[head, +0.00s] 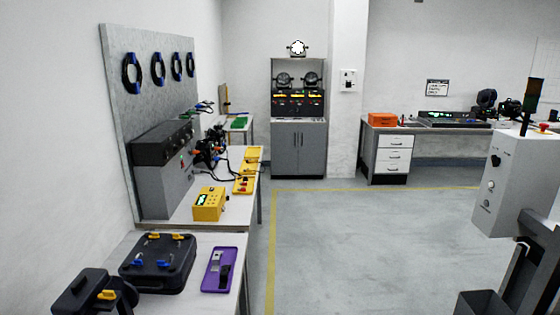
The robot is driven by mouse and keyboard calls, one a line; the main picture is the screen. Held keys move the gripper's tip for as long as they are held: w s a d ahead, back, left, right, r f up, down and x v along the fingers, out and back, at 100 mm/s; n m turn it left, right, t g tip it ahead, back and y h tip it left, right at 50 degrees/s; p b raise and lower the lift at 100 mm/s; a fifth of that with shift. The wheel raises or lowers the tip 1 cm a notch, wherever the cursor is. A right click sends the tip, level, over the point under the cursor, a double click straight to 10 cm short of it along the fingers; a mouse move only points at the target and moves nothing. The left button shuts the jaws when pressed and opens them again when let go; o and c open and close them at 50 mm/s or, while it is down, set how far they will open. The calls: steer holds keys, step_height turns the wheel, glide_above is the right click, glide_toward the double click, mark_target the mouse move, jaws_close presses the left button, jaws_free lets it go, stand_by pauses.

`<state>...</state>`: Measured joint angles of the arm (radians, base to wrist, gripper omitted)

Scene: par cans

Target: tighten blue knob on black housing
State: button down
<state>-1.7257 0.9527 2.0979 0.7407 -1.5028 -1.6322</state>
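I cannot tell for sure which thing is the black housing with the blue knob. A flat black case (150,280) lies on the near bench at the lower left, with small blue and yellow parts on top. A dark fixture (208,147) with small orange and blue parts stands on the bench behind it, beside a grey box; its knobs are too small to make out. Another black object (88,290) with a yellow part is cut off by the bottom edge. My gripper is not in view.
The near bench also holds a purple tray (209,288). A yellow device (207,204) and a yellow strip (240,186) lie on the bench behind. A grey cabinet (299,149) and a desk (430,126) stand farther back. The middle floor (370,235) is clear.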

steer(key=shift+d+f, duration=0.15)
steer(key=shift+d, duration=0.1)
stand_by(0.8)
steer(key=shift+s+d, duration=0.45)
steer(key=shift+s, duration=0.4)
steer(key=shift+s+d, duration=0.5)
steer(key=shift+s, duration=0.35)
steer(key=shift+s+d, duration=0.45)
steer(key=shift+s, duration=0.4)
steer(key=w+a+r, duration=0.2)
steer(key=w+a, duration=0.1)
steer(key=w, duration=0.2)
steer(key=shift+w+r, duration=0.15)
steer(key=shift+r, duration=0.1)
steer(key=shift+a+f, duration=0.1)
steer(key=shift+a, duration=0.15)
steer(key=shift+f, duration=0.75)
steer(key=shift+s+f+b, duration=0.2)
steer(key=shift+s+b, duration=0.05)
steer(key=shift+b, duration=0.15)
stand_by(0.4)
